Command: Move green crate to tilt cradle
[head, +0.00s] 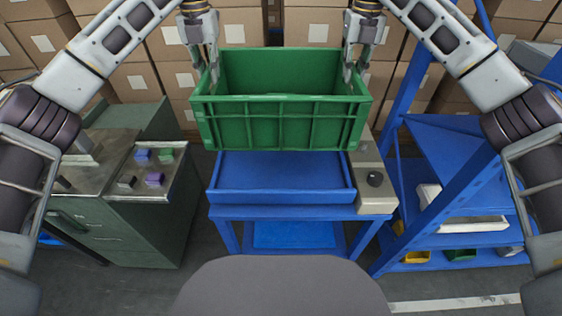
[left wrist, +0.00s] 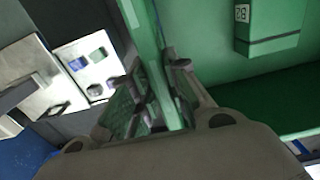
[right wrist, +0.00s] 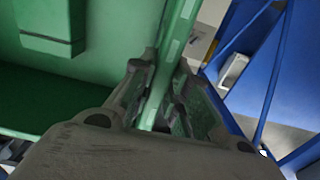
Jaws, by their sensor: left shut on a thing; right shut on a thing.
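The green crate (head: 280,122) is held up level above the blue tilt cradle (head: 282,192) in the head view. My left gripper (head: 208,80) is shut on the crate's left side wall. That wall also shows between its fingers in the left wrist view (left wrist: 146,40). My right gripper (head: 352,76) is shut on the crate's right side wall, which also shows in the right wrist view (right wrist: 180,40). The crate's inside looks empty from the head. The crate hides the back of the cradle, and I cannot tell the exact gap between them.
A dark green cabinet (head: 125,215) with a metal top and several coloured blocks stands left. A beige control box (head: 372,185) with a black knob adjoins the cradle's right side. A blue shelf rack (head: 450,145) stands right. Stacked cardboard boxes (head: 130,80) fill the back.

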